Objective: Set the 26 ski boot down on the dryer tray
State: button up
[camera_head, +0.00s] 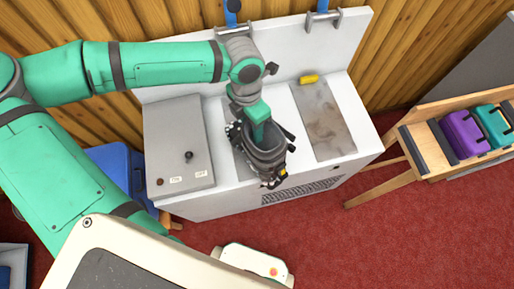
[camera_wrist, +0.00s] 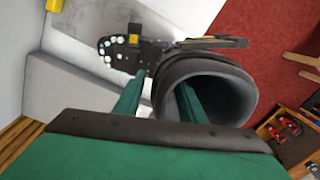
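A dark grey ski boot (camera_head: 268,155) with buckles is in my gripper (camera_head: 258,116), over the front part of the white bench (camera_head: 217,130). In the wrist view one finger of my gripper (camera_wrist: 164,88) goes down inside the cuff of the boot (camera_wrist: 192,62) and the other is outside, with the cuff wall between them. I cannot tell whether the boot's underside touches the bench, and I can read no 26 on it. Two flat grey panels lie on the bench; the worn right one (camera_head: 325,120) is bare, and the other (camera_head: 240,150) is partly behind the boot. I cannot tell which surface is the dryer tray.
A grey control box (camera_head: 180,145) stands on the bench's left. A small yellow object (camera_head: 309,78) lies behind the right panel. Blue-handled clamps (camera_head: 322,12) are at the back. A wooden rack (camera_head: 425,158) with purple and teal cases stands right. Red carpet (camera_head: 330,245) lies open in front.

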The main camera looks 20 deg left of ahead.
jog(key=shift+c, duration=0.3)
grip_shut()
jog(key=shift+w+a, duration=0.15)
dwell(1.0)
